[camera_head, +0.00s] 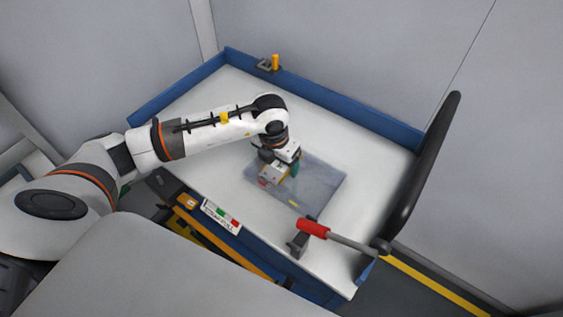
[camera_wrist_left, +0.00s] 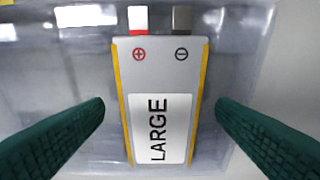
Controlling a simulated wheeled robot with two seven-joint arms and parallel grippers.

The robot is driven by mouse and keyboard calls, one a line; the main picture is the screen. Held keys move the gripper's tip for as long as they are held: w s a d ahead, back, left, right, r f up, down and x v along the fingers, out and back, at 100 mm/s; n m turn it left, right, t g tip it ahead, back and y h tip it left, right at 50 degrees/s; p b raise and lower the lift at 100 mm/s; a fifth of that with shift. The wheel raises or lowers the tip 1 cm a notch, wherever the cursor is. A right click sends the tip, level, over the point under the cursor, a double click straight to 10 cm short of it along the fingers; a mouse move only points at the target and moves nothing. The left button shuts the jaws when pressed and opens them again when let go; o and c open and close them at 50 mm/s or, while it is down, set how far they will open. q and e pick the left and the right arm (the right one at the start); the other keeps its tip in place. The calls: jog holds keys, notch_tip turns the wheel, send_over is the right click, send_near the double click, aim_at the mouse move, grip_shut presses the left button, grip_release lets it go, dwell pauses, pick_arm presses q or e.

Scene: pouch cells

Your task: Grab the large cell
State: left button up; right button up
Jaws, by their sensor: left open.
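The large cell (camera_wrist_left: 160,100) is a flat silver pouch with yellow side edges, two tabs at its top and a white label reading LARGE. It lies on a clear, glossy tray (camera_head: 325,181) on the table. In the left wrist view my left gripper (camera_wrist_left: 160,115) is open, with one dark green finger on each side of the cell and a gap to both edges. In the head view my left gripper (camera_head: 280,175) is over the left part of the tray and hides much of what is beneath it. My right gripper is not in view.
The white table (camera_head: 215,100) has a raised blue rim (camera_head: 340,97) at the back. A yellow-topped clamp (camera_head: 275,62) sits at the back rim. The tabletop around the tray is mostly clear.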

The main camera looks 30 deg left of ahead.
pick_arm(q)
jog(key=c, duration=1)
jog(key=shift+r, duration=0.1)
